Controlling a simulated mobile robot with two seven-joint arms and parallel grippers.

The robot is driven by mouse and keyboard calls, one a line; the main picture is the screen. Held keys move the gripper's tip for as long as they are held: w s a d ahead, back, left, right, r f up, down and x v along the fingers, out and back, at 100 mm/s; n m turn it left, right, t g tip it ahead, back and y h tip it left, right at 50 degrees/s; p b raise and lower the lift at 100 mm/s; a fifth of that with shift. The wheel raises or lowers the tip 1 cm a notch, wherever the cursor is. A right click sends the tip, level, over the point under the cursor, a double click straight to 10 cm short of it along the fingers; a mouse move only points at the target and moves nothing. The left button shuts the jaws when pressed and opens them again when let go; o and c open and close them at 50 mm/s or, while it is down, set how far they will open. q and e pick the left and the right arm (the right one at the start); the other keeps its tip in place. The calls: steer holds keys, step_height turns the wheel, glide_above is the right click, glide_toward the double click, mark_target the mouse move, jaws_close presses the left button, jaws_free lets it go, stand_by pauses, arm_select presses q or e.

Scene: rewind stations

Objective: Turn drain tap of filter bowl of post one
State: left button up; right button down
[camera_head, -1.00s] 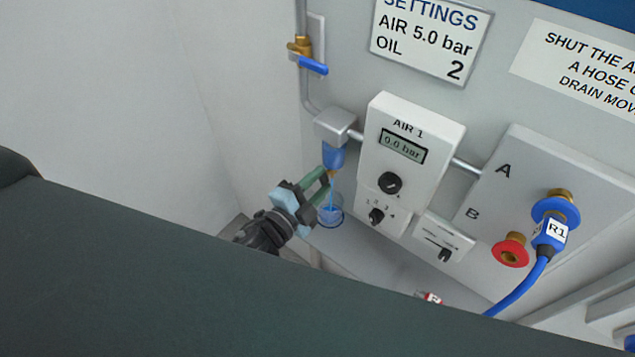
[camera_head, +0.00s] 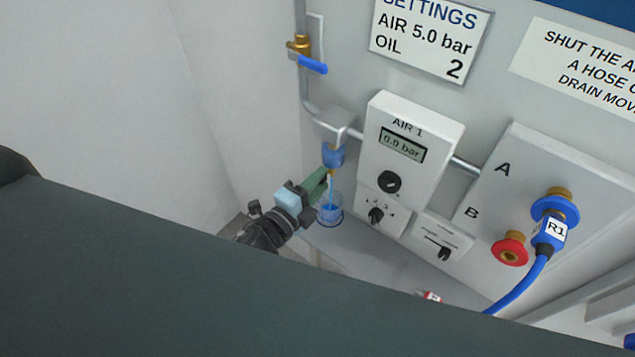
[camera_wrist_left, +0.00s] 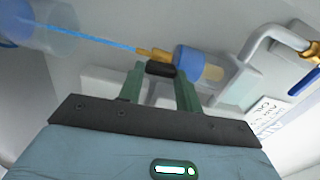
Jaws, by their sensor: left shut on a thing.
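The filter bowl (camera_head: 333,156) hangs below a grey block (camera_head: 334,120) on the pipe, left of the AIR 1 panel. Blue shows in its lower part, with a paler part above. Its brass drain tap (camera_wrist_left: 150,53) has a dark handle (camera_wrist_left: 160,69). My left gripper (camera_wrist_left: 160,78) is shut on this handle, with a green finger on each side. In the head view the left gripper (camera_head: 326,176) is at the tap and hides part of it. A thin blue stream (camera_wrist_left: 90,37) runs from the tap to a clear cup (camera_head: 330,211) holding blue liquid. My right gripper is not in view.
The AIR 1 panel (camera_head: 408,150) with knobs stands close right of the bowl. A brass valve with a blue lever (camera_head: 313,65) is above. A blue hose labelled R1 (camera_head: 550,232) is plugged in at right. A pale wall (camera_head: 120,100) stands at left.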

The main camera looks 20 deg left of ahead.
arm_select(q)
steer(key=o, duration=1)
steer(key=b+v, duration=0.1)
steer(key=v, duration=0.7)
steer(key=shift+b, duration=0.3)
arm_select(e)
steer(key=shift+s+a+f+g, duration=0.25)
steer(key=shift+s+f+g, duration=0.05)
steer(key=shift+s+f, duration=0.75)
arm_select(q)
steer(key=shift+w, duration=0.1)
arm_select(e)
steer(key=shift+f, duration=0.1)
